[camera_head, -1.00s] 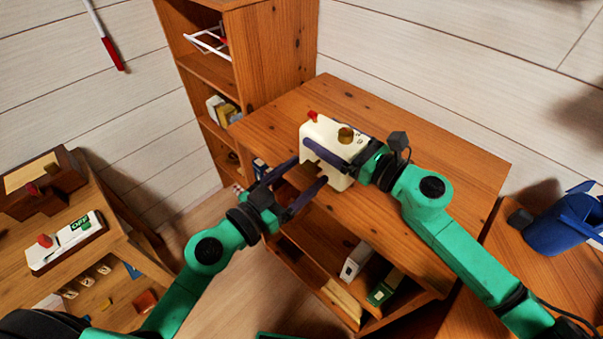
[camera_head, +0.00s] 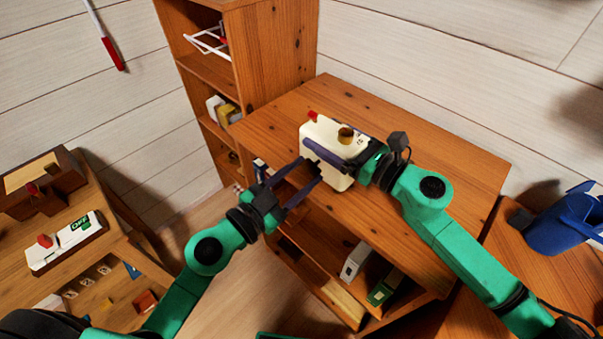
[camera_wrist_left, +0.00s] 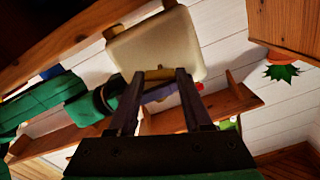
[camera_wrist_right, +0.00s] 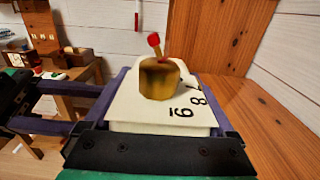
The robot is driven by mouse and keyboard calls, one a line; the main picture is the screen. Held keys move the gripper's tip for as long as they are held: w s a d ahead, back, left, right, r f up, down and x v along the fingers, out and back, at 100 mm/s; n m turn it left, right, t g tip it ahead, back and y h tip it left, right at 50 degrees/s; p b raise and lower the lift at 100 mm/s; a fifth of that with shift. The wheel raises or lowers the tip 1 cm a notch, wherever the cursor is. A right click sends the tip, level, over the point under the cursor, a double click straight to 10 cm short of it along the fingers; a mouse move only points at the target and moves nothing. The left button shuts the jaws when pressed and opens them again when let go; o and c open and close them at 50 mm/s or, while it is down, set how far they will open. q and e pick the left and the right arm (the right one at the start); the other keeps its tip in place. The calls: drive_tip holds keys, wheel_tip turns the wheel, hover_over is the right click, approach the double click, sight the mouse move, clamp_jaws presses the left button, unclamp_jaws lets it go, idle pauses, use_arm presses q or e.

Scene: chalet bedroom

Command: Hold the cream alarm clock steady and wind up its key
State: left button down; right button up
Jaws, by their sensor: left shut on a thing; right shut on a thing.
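The cream alarm clock (camera_head: 322,131) stands at the left edge of the wooden cabinet top. Its numbered face, with a brass knob (camera_wrist_right: 160,79) and a red-tipped part (camera_wrist_right: 154,40), shows in the right wrist view. My right gripper (camera_head: 338,152) is shut on the clock, one finger along each side. My left gripper (camera_head: 312,170) points at the clock's lower left side. In the left wrist view its fingertips (camera_wrist_left: 161,73) are shut on the small brass key (camera_wrist_left: 158,74) at the clock's plain back. The key is mostly hidden by the fingers.
The cabinet top (camera_head: 440,170) is clear behind and right of the clock. A tall shelf (camera_head: 275,50) stands behind it. A blue watering can (camera_head: 562,225) is at right. A lower table at left holds an OFF-marked switch box (camera_head: 65,243).

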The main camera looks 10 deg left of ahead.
use_arm(q)
drive_tip(key=m, duration=0.4)
drive_tip(key=shift+m, duration=0.3)
drive_tip(key=m, duration=0.3)
drive_tip(key=shift+m, duration=0.4)
drive_tip(key=m, duration=0.9)
drive_tip(key=shift+s+f+m, duration=0.1)
drive_tip(key=shift+f+m, duration=0.05)
drive_tip(key=shift+m, duration=8.15)
